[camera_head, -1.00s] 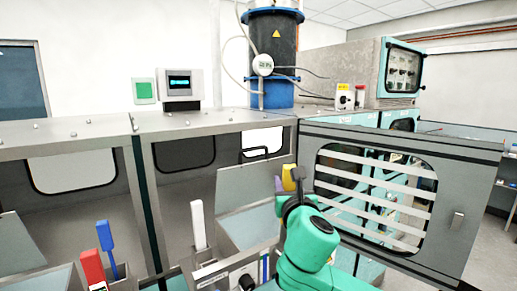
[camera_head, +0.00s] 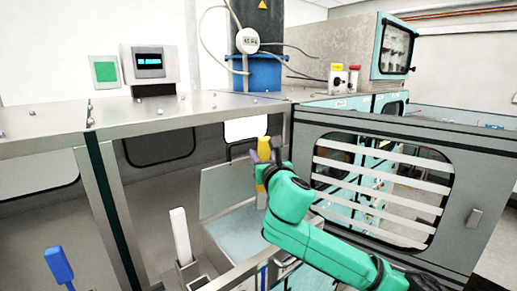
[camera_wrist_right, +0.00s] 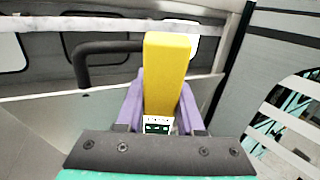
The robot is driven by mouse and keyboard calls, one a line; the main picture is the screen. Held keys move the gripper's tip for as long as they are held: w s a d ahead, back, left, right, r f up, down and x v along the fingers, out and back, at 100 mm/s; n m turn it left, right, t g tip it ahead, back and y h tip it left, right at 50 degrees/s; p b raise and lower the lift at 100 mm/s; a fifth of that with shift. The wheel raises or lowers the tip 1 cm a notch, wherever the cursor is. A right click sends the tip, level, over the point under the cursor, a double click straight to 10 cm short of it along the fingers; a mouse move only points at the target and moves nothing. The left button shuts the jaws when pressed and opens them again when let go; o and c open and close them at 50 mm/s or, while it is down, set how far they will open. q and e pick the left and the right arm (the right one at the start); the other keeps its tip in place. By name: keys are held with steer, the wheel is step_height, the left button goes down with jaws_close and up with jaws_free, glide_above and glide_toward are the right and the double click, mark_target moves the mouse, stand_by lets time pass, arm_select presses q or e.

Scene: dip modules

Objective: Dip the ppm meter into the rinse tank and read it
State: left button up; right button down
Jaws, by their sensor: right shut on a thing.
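My right gripper (camera_head: 265,155) is shut on the yellow ppm meter (camera_head: 263,147). In the right wrist view the meter (camera_wrist_right: 168,65) stands between the purple fingers of the gripper (camera_wrist_right: 160,105), with a small dark display with green marks at its near end; the reading is too small to make out. In the head view its lower end shows below the fingers, over an open tank (camera_head: 235,232) with a pale blue inside and a raised lid (camera_head: 228,186). I cannot tell whether this is the rinse tank or whether the meter touches liquid. My left gripper is not in view.
A barred window door (camera_head: 462,185) stands open right of my arm. A steel hood edge (camera_head: 190,112) runs above the tanks. A white handle (camera_head: 181,235) and a blue handle (camera_head: 58,265) stand at left. A black bar handle (camera_wrist_right: 80,62) is close beside the meter.

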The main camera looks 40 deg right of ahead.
steer(key=b, duration=0.4)
glide_above(263, 197)
steer(key=s, duration=0.1)
step_height(263, 197, down, 5)
steer(key=shift+f, duration=0.2)
steer(key=w+f+b, duration=0.1)
steer(key=f, duration=0.1)
steer(key=w+f+b, duration=0.1)
steer(key=f, duration=0.1)
steer(key=w+f+b, duration=0.1)
steer(key=f+b, duration=0.1)
steer(key=shift+w+d+f, duration=0.15)
steer(key=shift+d+f, duration=0.15)
steer(key=shift+d, duration=0.05)
steer(key=shift+f, duration=0.3)
steer(key=shift+s+f+b, duration=0.2)
steer(key=shift+s+b, duration=0.05)
steer(key=shift+b, duration=0.1)
steer(key=shift+r, duration=0.15)
steer(key=shift+r, duration=0.1)
stand_by(0.4)
